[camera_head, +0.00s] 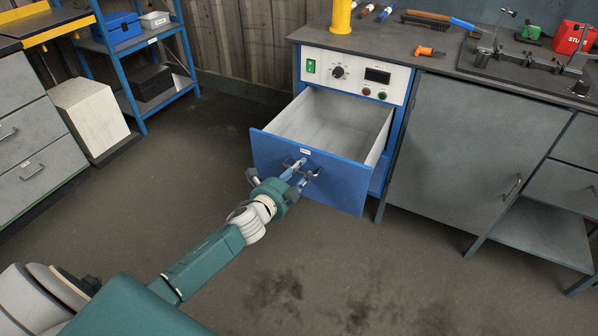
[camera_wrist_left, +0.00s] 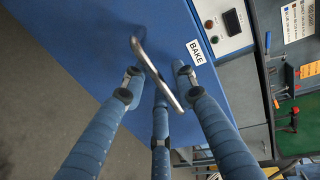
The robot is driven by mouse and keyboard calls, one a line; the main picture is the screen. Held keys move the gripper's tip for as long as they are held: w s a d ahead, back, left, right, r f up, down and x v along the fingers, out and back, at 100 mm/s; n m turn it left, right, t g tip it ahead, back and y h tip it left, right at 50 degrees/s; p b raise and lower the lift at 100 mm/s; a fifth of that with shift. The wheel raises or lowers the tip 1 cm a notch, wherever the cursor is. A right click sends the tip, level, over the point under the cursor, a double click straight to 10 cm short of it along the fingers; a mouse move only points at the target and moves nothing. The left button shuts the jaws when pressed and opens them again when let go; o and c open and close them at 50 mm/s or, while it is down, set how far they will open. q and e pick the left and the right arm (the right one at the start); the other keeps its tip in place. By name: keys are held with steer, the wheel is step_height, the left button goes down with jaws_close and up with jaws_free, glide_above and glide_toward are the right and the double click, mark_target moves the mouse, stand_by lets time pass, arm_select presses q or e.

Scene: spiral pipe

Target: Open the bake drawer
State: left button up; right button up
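The bake drawer (camera_head: 320,178) is blue with a pale grey inside and stands pulled out of the blue cabinet, empty as far as I see. In the left wrist view, its blue front (camera_wrist_left: 110,28) carries a white BAKE label (camera_wrist_left: 195,52) beside a curved metal handle (camera_wrist_left: 150,68). My left gripper (camera_head: 307,167) is at the handle in front of the drawer. In the wrist view its blue fingers (camera_wrist_left: 157,82) reach around the bar, which crosses the middle finger. Small gaps seem to show at the outer fingertips, so its grip is unclear. My right gripper is not in view.
Above the drawer is a control panel (camera_head: 352,75) with knobs and a display. A grey cabinet (camera_head: 470,150) stands to the right under a bench with tools. A blue shelf (camera_head: 140,65) and a pale block (camera_head: 92,117) stand at the left. The floor in front is clear.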

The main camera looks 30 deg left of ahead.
arm_select(q)
steer(key=shift+s, duration=0.15)
steer(key=shift+s, duration=0.35)
steer(key=s+r, duration=0.2)
steer(key=s, duration=0.8)
steer(key=shift+s+r, duration=0.2)
steer(key=shift+s, duration=0.2)
steer(key=shift+f, duration=0.1)
